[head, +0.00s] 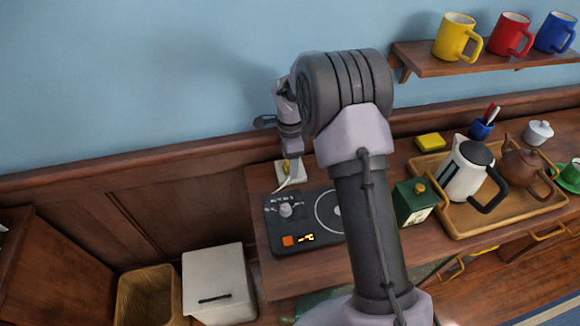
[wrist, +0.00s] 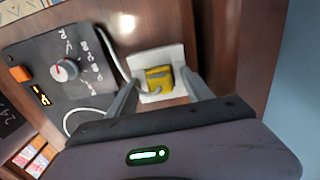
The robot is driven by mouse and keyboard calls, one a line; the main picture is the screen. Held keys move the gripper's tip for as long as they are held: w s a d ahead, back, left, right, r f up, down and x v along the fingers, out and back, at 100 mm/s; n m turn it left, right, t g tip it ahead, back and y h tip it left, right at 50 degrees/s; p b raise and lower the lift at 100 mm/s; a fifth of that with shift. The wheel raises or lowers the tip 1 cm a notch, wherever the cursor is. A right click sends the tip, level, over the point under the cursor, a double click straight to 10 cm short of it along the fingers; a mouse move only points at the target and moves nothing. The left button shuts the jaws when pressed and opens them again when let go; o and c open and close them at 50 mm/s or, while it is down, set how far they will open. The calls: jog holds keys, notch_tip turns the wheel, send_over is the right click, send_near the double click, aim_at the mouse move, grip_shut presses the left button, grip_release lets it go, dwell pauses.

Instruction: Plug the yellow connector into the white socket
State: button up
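The yellow connector (wrist: 158,76) lies over the white socket (wrist: 175,56) in the wrist view. From here I cannot tell whether it is plugged in or only resting against the socket. A pale cable (wrist: 88,108) runs from the connector's side towards a dark device. My gripper (wrist: 161,80) is open, with one finger on each side of the connector and visible gaps between. In the head view the socket (head: 296,178) is at the back left of the wooden top, and my gripper (head: 289,153) is just above it, partly hiding the connector (head: 287,166).
The dark device (head: 275,235) with a knob stands in front of the socket. To the right are a green tin (head: 413,203) and a wooden tray (head: 470,230) bearing a kettle (head: 467,172) and teapot (head: 524,168). A wood-panelled wall (head: 130,215) rises close behind.

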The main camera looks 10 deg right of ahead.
grip_shut()
jog(key=shift+r+p, duration=0.3)
jog(key=shift+r, duration=0.25)
jog(key=r, duration=0.1)
jog(key=r+p, duration=0.1)
jog(key=shift+s+d+r, duration=0.1)
jog(key=shift+s+r, duration=0.3)
jog(key=s+d, duration=0.1)
jog(key=s, duration=0.4)
jog(key=s+d+p, duration=0.1)
jog(key=s, duration=0.4)
jog(key=s+d+r+p, duration=0.1)
jog(key=s, duration=0.4)
jog(key=shift+r, duration=0.1)
jog(key=w+a+p, duration=0.1)
jog(key=w, duration=0.4)
jog(key=w+a+r+p, duration=0.1)
jog(key=w, duration=0.4)
jog(key=w+a+r+p, duration=0.1)
jog(key=w, duration=0.4)
jog(key=shift+w+a, duration=0.1)
jog(key=shift+w, duration=0.3)
